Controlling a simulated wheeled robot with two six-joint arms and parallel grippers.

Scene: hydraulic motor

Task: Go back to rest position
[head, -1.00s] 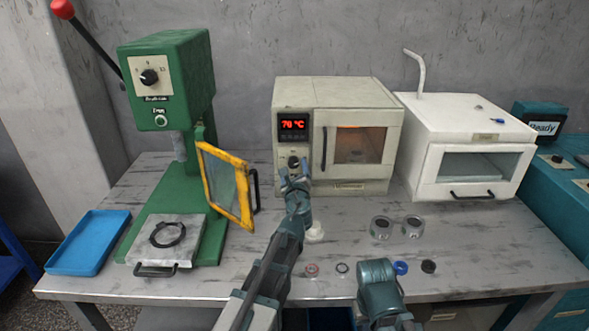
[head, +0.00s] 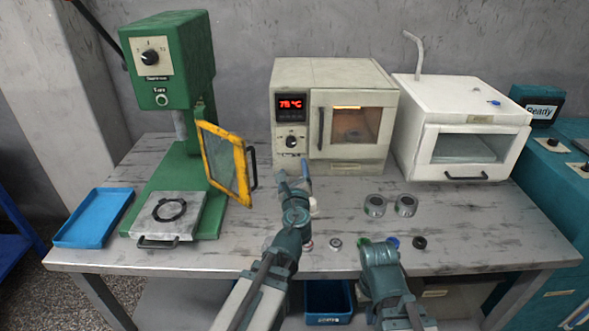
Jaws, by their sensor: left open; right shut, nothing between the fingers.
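My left gripper (head: 294,180) is above the table in front of the beige oven (head: 333,166), clear of the oven's knob. It is open, and I see nothing held in it. My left arm comes up from the bottom centre and hides part of the table. My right gripper (head: 376,250) is low over the front edge of the table, near the small rings. It is shut and holds nothing that I can see; its fingertips are hard to make out.
The green press (head: 167,60) has a yellow-framed guard (head: 208,160) swung out. A blue tray (head: 93,218) lies at left. Two metal cylinders (head: 375,205) stand before the white chamber (head: 410,150). Small rings, including a black one (head: 419,242), lie near the front. A blue bin (head: 328,300) is below.

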